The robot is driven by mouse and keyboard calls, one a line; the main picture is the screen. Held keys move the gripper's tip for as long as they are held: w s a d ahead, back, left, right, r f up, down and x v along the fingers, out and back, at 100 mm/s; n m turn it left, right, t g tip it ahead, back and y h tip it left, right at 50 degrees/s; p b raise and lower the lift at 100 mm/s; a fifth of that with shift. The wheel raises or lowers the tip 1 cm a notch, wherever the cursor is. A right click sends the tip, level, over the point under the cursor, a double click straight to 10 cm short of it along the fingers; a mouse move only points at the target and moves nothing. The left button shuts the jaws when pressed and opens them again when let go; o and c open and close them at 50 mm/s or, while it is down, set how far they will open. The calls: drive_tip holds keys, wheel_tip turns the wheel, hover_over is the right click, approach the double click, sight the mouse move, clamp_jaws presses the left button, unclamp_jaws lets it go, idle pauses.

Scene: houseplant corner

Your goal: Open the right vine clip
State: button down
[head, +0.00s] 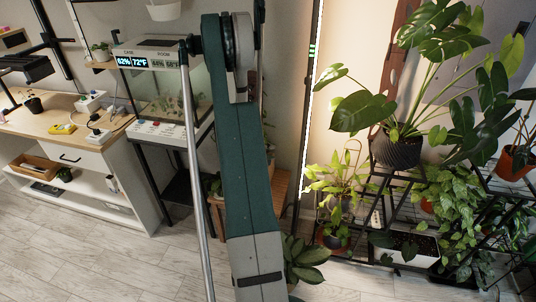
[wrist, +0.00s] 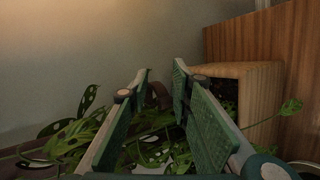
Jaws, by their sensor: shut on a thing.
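My gripper (wrist: 161,80) shows in the wrist view, its two green-padded fingers reaching forward with a gap between them. A small brown curved piece (wrist: 157,94), likely a vine clip, sits between the fingertips, and my gripper is shut on it. Its far side is hidden and it is dim, so I cannot tell whether it is open or which clip it is. Leafy vine (wrist: 150,146) with pale-spotted leaves lies below and between the fingers. In the head view my arm hides the gripper and I cannot make out any clip.
In the wrist view a wooden box (wrist: 245,90) stands close to the right finger; a plain wall is behind. In the head view a plant rack (head: 360,225) stands right, a terrarium (head: 170,95) left, and a wooden desk (head: 60,118) far left. Floor in front is clear.

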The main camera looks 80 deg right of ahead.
drive_tip(key=shift+w+d+r, duration=0.15)
drive_tip(key=shift+d+r, duration=0.05)
drive_tip(key=shift+r, duration=0.05)
drive_tip(key=c, duration=2.7)
unclamp_jaws()
drive_tip(key=shift+a, duration=0.1)
drive_tip(key=shift+r, duration=0.1)
drive_tip(key=o, duration=0.9)
wheel_tip(320, 180, up, 3)
drive_tip(key=shift+f, duration=0.1)
wheel_tip(320, 180, up, 3)
drive_tip(key=shift+a, duration=0.15)
drive_tip(key=c, duration=0.7)
drive_tip(key=shift+r, duration=0.3)
drive_tip(key=shift+c, duration=1.1)
drive_tip(key=shift+r, duration=1.55)
